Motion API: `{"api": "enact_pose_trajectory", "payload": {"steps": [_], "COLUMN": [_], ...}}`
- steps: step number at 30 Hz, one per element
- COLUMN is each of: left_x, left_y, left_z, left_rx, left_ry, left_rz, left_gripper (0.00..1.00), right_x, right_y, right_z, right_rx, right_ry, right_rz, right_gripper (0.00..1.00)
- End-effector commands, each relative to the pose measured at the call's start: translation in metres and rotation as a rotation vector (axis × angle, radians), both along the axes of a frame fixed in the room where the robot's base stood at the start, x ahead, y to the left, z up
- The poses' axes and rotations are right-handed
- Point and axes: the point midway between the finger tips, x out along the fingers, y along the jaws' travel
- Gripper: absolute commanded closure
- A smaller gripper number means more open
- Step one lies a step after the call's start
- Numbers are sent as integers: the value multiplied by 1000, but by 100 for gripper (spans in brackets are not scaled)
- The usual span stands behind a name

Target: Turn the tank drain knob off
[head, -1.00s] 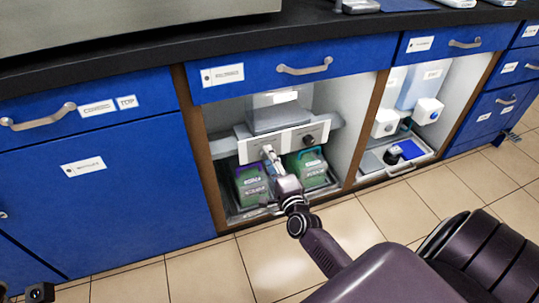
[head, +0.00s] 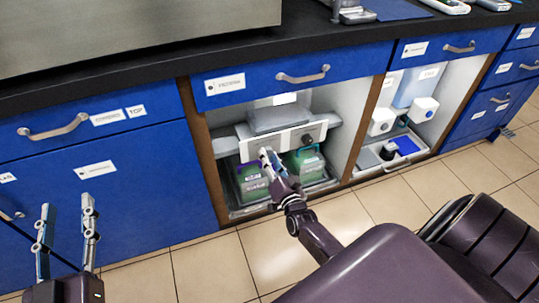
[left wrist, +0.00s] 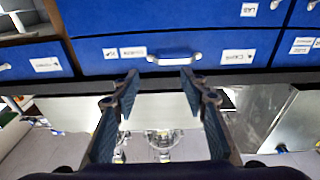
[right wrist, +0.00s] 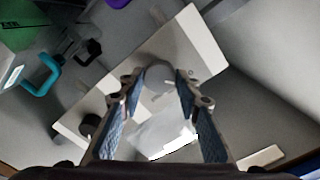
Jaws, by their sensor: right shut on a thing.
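A white control panel (head: 288,140) spans the inside of the open left cabinet bay. It carries a dark knob (head: 308,138) on its right half, which also shows in the right wrist view (right wrist: 88,123). A pale rounded knob (right wrist: 158,76) on the panel sits between the fingertips of my right gripper (right wrist: 155,80). That gripper is shut on it, and in the head view (head: 268,156) it hides this knob. The panel's labels are too small to read. My left gripper (head: 67,206) is open and empty, in front of the blue cabinet door at lower left.
Two green containers, left (head: 252,180) and right (head: 304,164), stand under the panel; the right has a teal handle (right wrist: 40,72). A grey tank (head: 278,118) sits above. Wooden posts (head: 205,150) edge the bay. A second bay (head: 400,120) lies right. The tiled floor is clear.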

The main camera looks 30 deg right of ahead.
Motion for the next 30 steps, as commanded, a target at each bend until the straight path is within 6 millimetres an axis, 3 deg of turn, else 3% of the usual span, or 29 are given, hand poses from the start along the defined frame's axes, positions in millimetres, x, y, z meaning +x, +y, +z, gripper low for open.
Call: {"api": "enact_pose_trajectory", "payload": {"steps": [6,11,26,27,30], "left_x": [0,-1,-2,-2,-2], "left_y": [4,5,6,6,6], "left_z": [-28,-40,-45,-45,-45], "left_rx": [34,46,51,51,51], "left_ry": [129,178,197,197,197], "left_rz": [7,11,12,12,12], "left_gripper": [60,60,60,60,60], "right_x": [0,0,0,0,0], "right_y": [1,1,0,1,0], "right_z": [0,-1,-1,-1,-1], "right_rx": [-94,-131,-148,-148,-147], "right_ry": [25,33,38,38,38], "right_rz": [1,0,1,1,1], "right_gripper": [93,93,93,66,55]}}
